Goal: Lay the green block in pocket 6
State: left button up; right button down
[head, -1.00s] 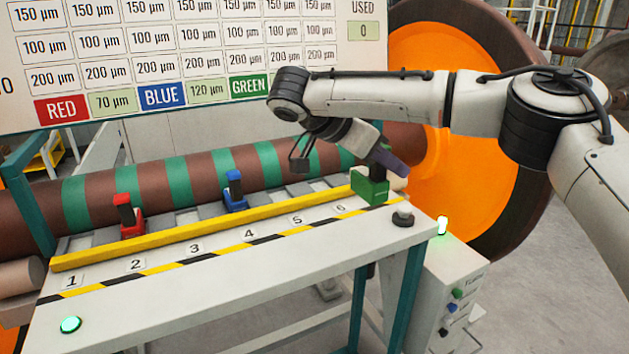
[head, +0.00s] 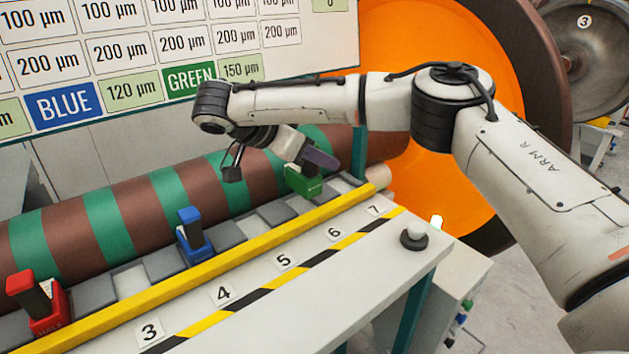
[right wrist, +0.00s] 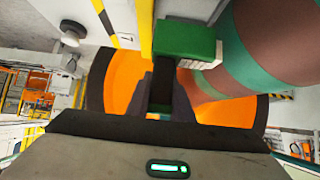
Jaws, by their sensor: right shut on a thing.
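The green block (head: 304,182) is in my right gripper (head: 318,158), held by its dark upright handle. In the head view it is behind the yellow rail, in line with the number 6 label (head: 334,233). I cannot tell whether it touches the pocket floor or hangs just above it. In the right wrist view the green block (right wrist: 186,40) shows beyond the fingers (right wrist: 163,98), which are closed on the dark handle. Pocket 6 itself is mostly hidden by the block and rail. My left gripper is not in view.
A blue block (head: 194,240) stands behind label 4, and a red block (head: 38,306) stands farther left. The yellow rail (head: 215,265) runs before the pockets. A striped roller (head: 130,215) lies behind them.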

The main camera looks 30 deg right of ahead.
send_over(319, 201)
jog(key=shift+f, duration=2.2)
jog(key=c, duration=1.6)
grip_release()
jog(key=shift+f, duration=0.1)
jog(key=shift+o, duration=0.2)
jog(key=v, duration=1.2)
jog(key=shift+p, duration=0.4)
